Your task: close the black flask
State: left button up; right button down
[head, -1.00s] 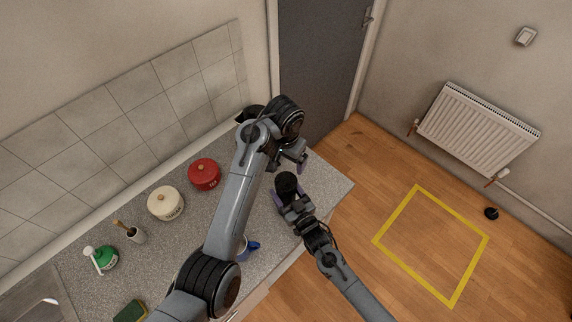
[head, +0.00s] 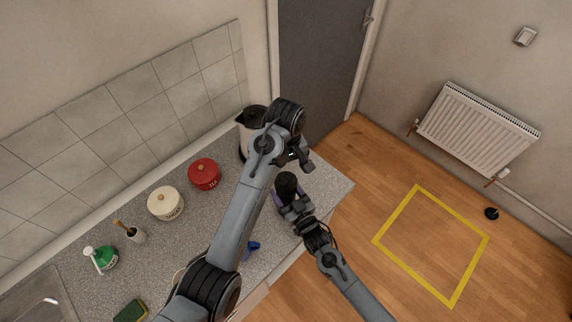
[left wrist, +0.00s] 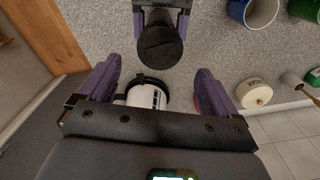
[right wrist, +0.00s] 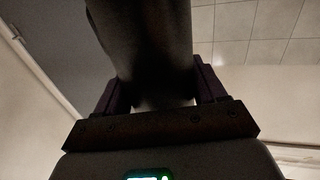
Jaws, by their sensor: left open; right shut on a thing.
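The black flask (head: 286,182) is held above the right end of the counter. My right gripper (head: 290,202) is shut around its body; the right wrist view shows the dark flask (right wrist: 145,40) between the fingers. In the left wrist view the flask's round black top (left wrist: 160,42) faces the camera, with a line across it. I cannot tell whether the lid is tight. My left gripper (head: 303,160) is open and empty, just above and right of the flask in the head view. In the left wrist view the flask's top lies beyond the open fingers, not between them.
A kettle (head: 248,122) stands at the counter's back corner, partly behind my left arm. A red pot (head: 204,174), a cream pot (head: 165,203) and a blue mug (left wrist: 262,12) stand on the counter (head: 195,235). The counter's right edge is close.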

aim_at(286, 181)
pick_arm(q)
jog(key=shift+f, duration=4)
jog(key=c, duration=1)
jog(key=o, duration=1.1)
jog(key=shift+o, duration=0.2)
jog(key=shift+r, duration=0.15)
jog(key=shift+r, duration=3.65)
